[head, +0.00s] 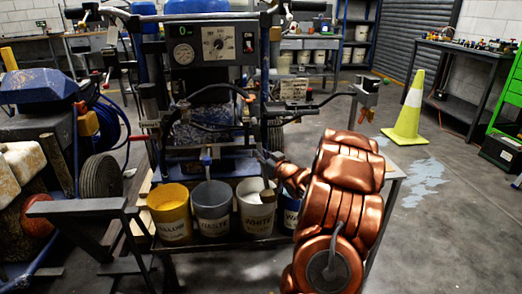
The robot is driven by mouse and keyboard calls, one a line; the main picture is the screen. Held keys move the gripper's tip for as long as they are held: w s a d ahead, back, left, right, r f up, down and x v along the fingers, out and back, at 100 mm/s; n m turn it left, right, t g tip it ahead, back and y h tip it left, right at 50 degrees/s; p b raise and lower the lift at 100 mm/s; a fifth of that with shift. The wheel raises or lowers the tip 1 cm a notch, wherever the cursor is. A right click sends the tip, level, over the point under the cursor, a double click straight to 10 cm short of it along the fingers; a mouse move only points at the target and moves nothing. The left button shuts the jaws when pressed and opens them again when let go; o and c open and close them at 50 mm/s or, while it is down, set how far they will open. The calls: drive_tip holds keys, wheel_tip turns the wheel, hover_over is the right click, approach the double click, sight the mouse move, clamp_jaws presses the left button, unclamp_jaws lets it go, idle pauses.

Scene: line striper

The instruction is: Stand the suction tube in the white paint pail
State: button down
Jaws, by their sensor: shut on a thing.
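The white paint pail (252,218), labelled WHITE, stands in a row of pails on the low shelf in front of the striper. My gripper (268,161) is small and dark at the end of my copper arm, above the right part of this pail. It is shut on what seems to be the suction tube (267,189), whose pale lower part shows below the jaws at the pail's mouth. Whether its foot is inside the pail or in front of the rim I cannot tell. The tube's upper part is hard to make out against the machine.
A yellow pail (170,220) and a grey WASTE pail (212,220) stand left of the white one; a slim upright piece (207,157) rises at the grey pail. A blue pail (291,216) is partly hidden by my arm. The striper's frame (212,50) stands close behind.

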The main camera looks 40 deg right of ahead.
wheel_tip(320, 180, down, 14)
drive_tip(key=b, duration=0.3)
drive_tip(key=shift+r, duration=0.25)
idle(0.4)
drive_tip(key=shift+d, duration=0.1)
drive_tip(key=c, duration=1)
unclamp_jaws()
drive_tip(key=shift+r, duration=0.1)
drive_tip(key=s+a, duration=0.2)
drive_tip(key=s, duration=0.9)
drive_tip(key=shift+s, duration=0.4)
drive_tip(key=shift+a, duration=0.1)
